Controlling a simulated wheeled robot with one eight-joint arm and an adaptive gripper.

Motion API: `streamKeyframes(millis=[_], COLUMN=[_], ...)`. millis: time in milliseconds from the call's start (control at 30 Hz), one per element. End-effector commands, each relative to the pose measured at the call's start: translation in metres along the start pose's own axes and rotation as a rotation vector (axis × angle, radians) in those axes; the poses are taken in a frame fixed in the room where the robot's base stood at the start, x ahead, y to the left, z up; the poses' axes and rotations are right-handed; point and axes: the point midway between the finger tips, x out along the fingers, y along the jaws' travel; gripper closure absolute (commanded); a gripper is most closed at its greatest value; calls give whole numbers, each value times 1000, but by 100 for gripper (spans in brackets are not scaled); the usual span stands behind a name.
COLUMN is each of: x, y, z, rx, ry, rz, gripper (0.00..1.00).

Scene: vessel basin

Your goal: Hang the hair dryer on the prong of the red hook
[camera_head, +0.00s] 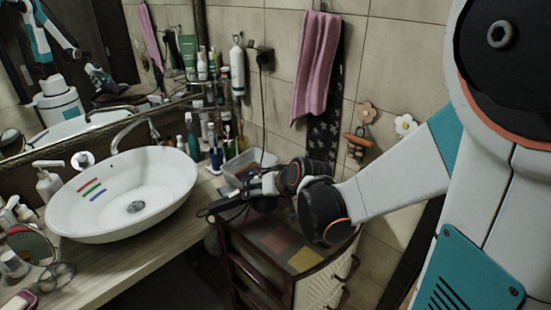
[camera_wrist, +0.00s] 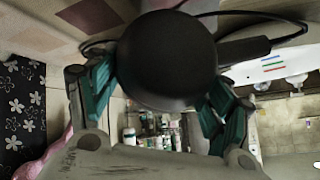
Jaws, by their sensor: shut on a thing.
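The black hair dryer shows in the wrist view as a large dark rounded body (camera_wrist: 165,60) between my gripper's teal fingers (camera_wrist: 158,100). My gripper is shut on it. In the head view the dark hair dryer (camera_head: 228,206) sticks out to the left of my gripper (camera_head: 258,190), above the drawer cabinet and near the counter edge. My gripper hides part of it. On the tiled wall to the right are a salmon flower-shaped hook (camera_head: 367,111) and a cream flower-shaped hook (camera_head: 405,125). An orange-red piece (camera_head: 357,141) sits below the salmon one. I cannot tell which is the red hook.
A white basin (camera_head: 165,190) stands on the counter at left, with several bottles behind it. A clear bin (camera_head: 250,163) stands near my gripper. A pink towel (camera_head: 316,65) hangs over a dark floral cloth (camera_head: 324,135). A black cord runs down from a wall plug (camera_head: 262,58).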

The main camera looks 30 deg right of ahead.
Motion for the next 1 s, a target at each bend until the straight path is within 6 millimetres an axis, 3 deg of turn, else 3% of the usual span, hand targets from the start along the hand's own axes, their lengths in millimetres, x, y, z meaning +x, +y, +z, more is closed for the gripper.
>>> streamKeyframes(millis=[100, 333, 1000], x=[12, 16, 15], y=[-23, -47, -59], z=[20, 34, 8], rx=[37, 85, 96], ry=[17, 34, 35], rz=[39, 84, 93], gripper=[72, 72, 72])
